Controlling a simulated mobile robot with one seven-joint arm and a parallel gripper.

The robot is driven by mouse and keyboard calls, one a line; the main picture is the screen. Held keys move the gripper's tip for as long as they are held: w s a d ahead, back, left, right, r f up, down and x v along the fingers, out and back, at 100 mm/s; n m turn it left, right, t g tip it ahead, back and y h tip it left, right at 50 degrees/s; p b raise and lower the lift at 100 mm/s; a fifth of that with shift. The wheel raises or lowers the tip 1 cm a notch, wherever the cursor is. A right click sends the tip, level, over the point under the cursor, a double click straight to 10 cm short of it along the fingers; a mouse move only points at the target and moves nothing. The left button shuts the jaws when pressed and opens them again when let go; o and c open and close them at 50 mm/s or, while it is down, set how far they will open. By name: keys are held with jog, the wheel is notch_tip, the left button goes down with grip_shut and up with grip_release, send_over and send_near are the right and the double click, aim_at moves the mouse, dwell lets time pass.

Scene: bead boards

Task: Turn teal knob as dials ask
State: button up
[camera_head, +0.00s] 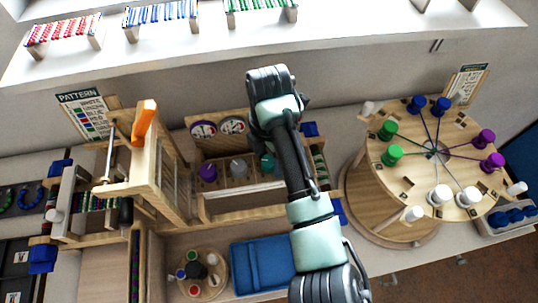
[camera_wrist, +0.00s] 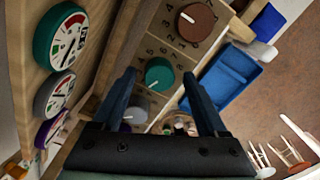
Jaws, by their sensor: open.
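The teal knob (camera_wrist: 158,72) sits on a wooden panel with numbers around it. In the wrist view, a small white mark shows on its lower left. It also shows in the head view (camera_head: 267,162), partly beside my arm. My gripper (camera_wrist: 159,77) is open, one dark finger on each side of the teal knob in the picture. I cannot tell whether either finger touches it. The teal-rimmed dial (camera_wrist: 61,41) is at the upper left of the wrist view, with the grey-rimmed dial (camera_wrist: 53,95) and purple-rimmed dial (camera_wrist: 46,132) below. Their readings are too small to tell.
A brown knob (camera_wrist: 197,20) and a grey knob (camera_wrist: 136,112) flank the teal one. A purple knob (camera_head: 208,171) is further left. A blue tray (camera_head: 262,266) lies in front. A round wooden board with coloured pegs (camera_head: 400,175) stands right; a wooden frame (camera_head: 165,165) stands left.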

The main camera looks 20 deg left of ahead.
jog(key=shift+f, duration=0.2)
grip_shut()
jog(key=shift+r, duration=0.1)
dwell(0.4)
jog(key=m+p, duration=0.2)
jog(key=m, duration=0.1)
jog(key=shift+r, duration=0.1)
jog(key=m+p, duration=0.2)
jog(key=m, duration=0.2)
jog(key=shift+m+p, duration=0.3)
jog(key=shift+p, duration=0.05)
jog(key=m+p, duration=0.2)
jog(key=m, duration=0.4)
jog(key=shift+w+p, duration=0.1)
jog(key=shift+p, duration=0.3)
